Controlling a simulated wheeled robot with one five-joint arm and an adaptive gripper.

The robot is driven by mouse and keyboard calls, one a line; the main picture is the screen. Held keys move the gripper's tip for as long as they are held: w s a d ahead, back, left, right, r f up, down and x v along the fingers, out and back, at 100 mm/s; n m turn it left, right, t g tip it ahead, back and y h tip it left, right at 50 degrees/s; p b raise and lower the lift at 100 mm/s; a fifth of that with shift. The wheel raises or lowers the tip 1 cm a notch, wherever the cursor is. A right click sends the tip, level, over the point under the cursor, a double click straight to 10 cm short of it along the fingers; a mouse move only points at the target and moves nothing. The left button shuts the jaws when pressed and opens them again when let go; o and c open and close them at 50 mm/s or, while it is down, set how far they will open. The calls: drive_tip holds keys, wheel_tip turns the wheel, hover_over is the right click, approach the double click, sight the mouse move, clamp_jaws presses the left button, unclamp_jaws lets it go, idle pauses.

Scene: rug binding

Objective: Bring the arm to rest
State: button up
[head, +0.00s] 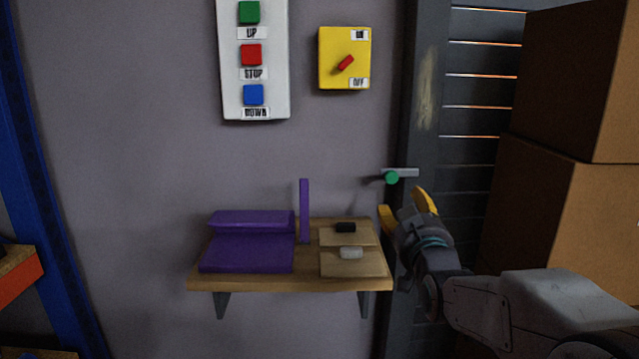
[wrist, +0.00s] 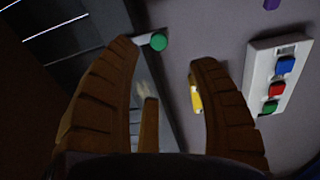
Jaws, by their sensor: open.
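My gripper (head: 408,207) is open and empty, with yellow fingers, at the right end of the wooden shelf in the head view. Its fingertips are just below a green knob (head: 392,178) on a grey bar by the dark door frame. My arm reaches in from the lower right.
Above are a button panel (head: 255,100) and a yellow switch box (head: 330,75). Cardboard boxes (head: 570,210) stand at right, a blue post (head: 42,190) at left.

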drive_tip(key=s+r+g+p, duration=0.3)
drive_tip(key=s+g+p, duration=0.2)
drive_tip(key=s+p, duration=0.4)
drive_tip(key=s+r+g+p, duration=0.3)
drive_tip(key=s+g+p, duration=0.2)
drive_tip(key=s+p, duration=0.4)
drive_tip(key=s+r+g+p, duration=0.2)
drive_tip(key=s+g+p, duration=0.3)
drive_tip(key=s, duration=1.2)
drive_tip(key=p, duration=0.4)
drive_tip(key=shift+s+r+p, duration=0.2)
drive_tip(key=shift+r+p, duration=0.15)
drive_tip(key=shift+r, duration=0.05)
drive_tip(key=shift+o, duration=0.2)
